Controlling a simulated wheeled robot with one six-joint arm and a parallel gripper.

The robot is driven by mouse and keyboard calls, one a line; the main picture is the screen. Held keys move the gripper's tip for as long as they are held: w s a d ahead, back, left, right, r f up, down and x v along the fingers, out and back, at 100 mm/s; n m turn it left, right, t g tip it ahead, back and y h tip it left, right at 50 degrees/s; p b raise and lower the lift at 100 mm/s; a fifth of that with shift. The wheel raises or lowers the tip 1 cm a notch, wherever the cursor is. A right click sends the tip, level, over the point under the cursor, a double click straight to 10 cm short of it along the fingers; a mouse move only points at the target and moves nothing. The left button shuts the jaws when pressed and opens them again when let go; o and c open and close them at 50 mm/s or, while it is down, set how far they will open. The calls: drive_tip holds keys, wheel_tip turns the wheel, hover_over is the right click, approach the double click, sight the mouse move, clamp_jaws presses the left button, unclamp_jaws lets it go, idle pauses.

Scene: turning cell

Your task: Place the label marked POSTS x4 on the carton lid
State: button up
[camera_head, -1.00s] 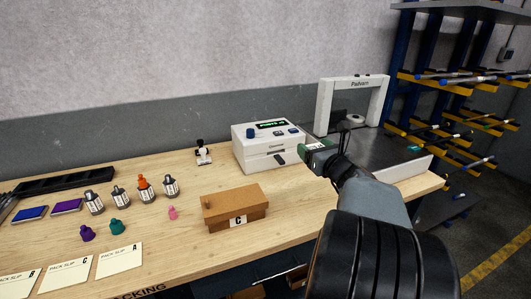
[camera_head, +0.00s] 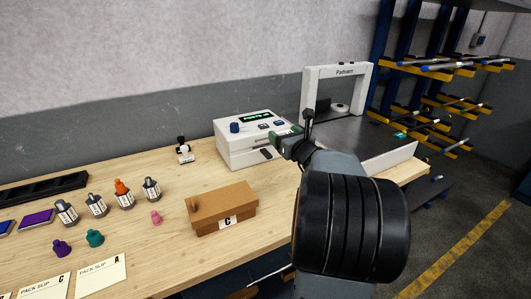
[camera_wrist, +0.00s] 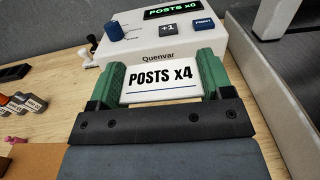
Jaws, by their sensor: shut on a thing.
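The white label (camera_wrist: 160,83) marked POSTS x4 lies between the two green fingers of my gripper (camera_wrist: 162,78) in the wrist view. The fingers are shut on its left and right edges, with its print facing the camera. In the head view my gripper (camera_head: 288,136) is beside the front right of the label printer (camera_head: 236,147), and the label cannot be made out there. The brown carton (camera_head: 222,208) with a C on its front stands on the bench, left of and nearer than my gripper. Its lid (camera_head: 218,196) is closed and bare except for a small knob-like piece at the left.
The printer's display (camera_wrist: 172,11) reads POSTS x0. Several stamp bottles (camera_head: 124,195) and a pink piece (camera_head: 155,217) stand left of the carton. A white Padvarn frame (camera_head: 308,88) stands behind my arm. Bare bench (camera_head: 190,172) lies between printer and carton.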

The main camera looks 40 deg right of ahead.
sight(266, 152)
drive_tip(key=w+f, duration=0.4)
drive_tip(key=w, duration=0.1)
drive_tip(key=w+f, duration=0.2)
drive_tip(key=w, duration=0.1)
drive_tip(key=shift+w+a+f, duration=0.15)
drive_tip(key=shift+w+f, duration=0.05)
drive_tip(key=shift+f, duration=0.1)
drive_tip(key=shift+w+f, duration=0.55)
drive_tip(key=shift+f, duration=0.15)
drive_tip(key=shift+f+b, duration=0.55)
drive_tip(key=shift+f, duration=0.8)
drive_tip(key=shift+w+f, duration=0.1)
drive_tip(key=shift+f+b, duration=0.15)
drive_tip(key=shift+b, duration=0.15)
drive_tip(key=o, duration=0.9)
drive_tip(key=shift+r+p, duration=0.25)
drive_tip(key=shift+p, duration=0.45)
